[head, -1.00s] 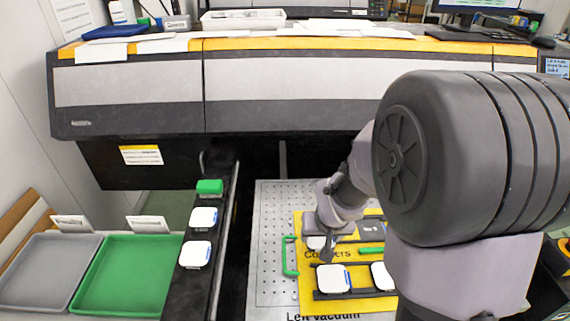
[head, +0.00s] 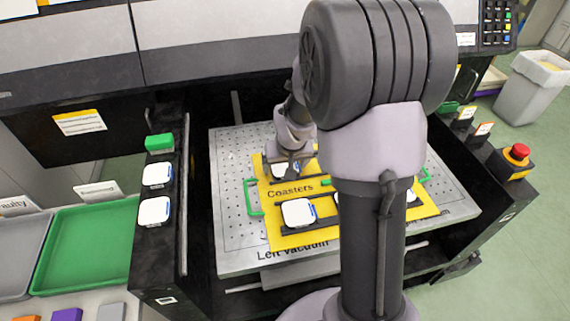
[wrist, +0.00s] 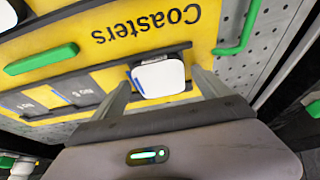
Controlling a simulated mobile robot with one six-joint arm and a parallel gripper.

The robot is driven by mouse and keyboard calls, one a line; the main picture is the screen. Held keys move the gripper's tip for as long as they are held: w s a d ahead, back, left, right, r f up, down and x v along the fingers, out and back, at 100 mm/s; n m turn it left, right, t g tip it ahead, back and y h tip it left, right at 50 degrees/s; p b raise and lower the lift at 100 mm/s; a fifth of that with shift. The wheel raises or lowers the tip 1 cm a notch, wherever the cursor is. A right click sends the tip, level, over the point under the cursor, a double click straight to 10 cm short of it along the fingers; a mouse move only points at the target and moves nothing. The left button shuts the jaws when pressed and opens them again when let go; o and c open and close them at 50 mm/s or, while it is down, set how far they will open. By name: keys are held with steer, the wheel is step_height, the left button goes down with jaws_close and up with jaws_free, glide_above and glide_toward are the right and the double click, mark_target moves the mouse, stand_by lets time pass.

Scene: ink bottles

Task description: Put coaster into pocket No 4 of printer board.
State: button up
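The yellow printer board (head: 262,196), marked "Coasters", lies on the perforated vacuum table. My gripper (head: 290,165) is low over its back left pocket. In the wrist view my gripper (wrist: 161,74) has its fingers on both sides of a white coaster (wrist: 160,77) with a blue edge mark. A narrow gap shows beside the right finger, so it looks open. The coaster lies at the end of a dark pocket strip; the pocket number under it is hidden. Beside it, an empty pocket marked No 5 (wrist: 85,88) shows. Another coaster (head: 298,213) sits in the front row.
Two white coasters (head: 156,175) and a green block (head: 159,142) are on the black ledge at left. A green tray (head: 85,250) stands beyond it. Green handles (head: 253,197) rise at the board's sides. A red stop button (head: 517,152) is at right.

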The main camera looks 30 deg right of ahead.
steer(key=shift+r+p, duration=0.35)
steer(key=shift+r, duration=0.05)
steer(key=a+p+v, duration=0.2)
steer(key=v, duration=0.7)
steer(key=s+a+f+p+v, duration=0.1)
steer(key=p+v, duration=0.1)
steer(key=v, duration=0.6)
steer(key=s+a+r+y, duration=0.1)
steer(key=s+a+r, duration=0.3)
steer(key=s+a, duration=0.2)
steer(key=s+a+r+m+t+y, duration=0.1)
steer(key=s+a+r+y, duration=0.1)
steer(key=s+a, duration=0.5)
steer(key=s+r, duration=0.1)
steer(key=s, duration=0.2)
steer(key=shift+a+r+t, duration=0.2)
steer(key=shift+r+t, duration=0.1)
steer(key=shift+r, duration=0.05)
